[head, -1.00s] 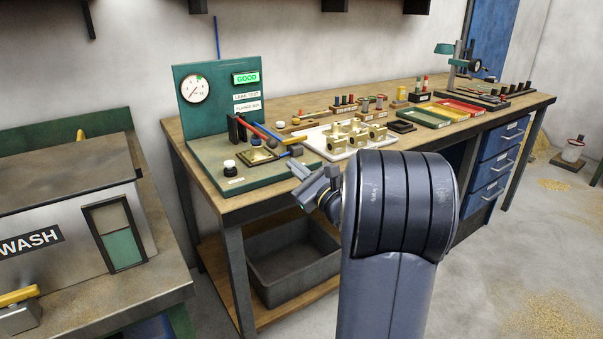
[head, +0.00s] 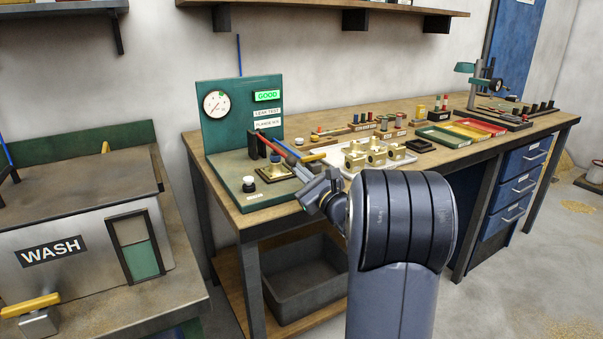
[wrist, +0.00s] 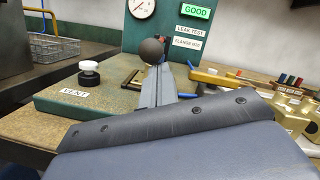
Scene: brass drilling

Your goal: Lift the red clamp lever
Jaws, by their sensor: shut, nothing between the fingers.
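The red clamp lever (head: 277,144) slopes from a dark upright on the green leak-test fixture (head: 232,192) down to the right, toward my gripper. In the wrist view, a dark round knob (wrist: 151,50) stands just beyond my fingertips and looks like the lever's end; the red bar is hidden behind it. My gripper (head: 306,181) is shut and empty at the front right of the fixture. In the wrist view its closed fingers (wrist: 157,82) point at the knob from just below. I cannot tell whether they touch it.
A white-capped black vent knob (wrist: 89,73) is left of my fingers. The gauge panel (head: 240,118) with a lit GOOD sign rises behind. A white tray (head: 398,160) of brass blocks lies right. A wash station (head: 75,240) stands left.

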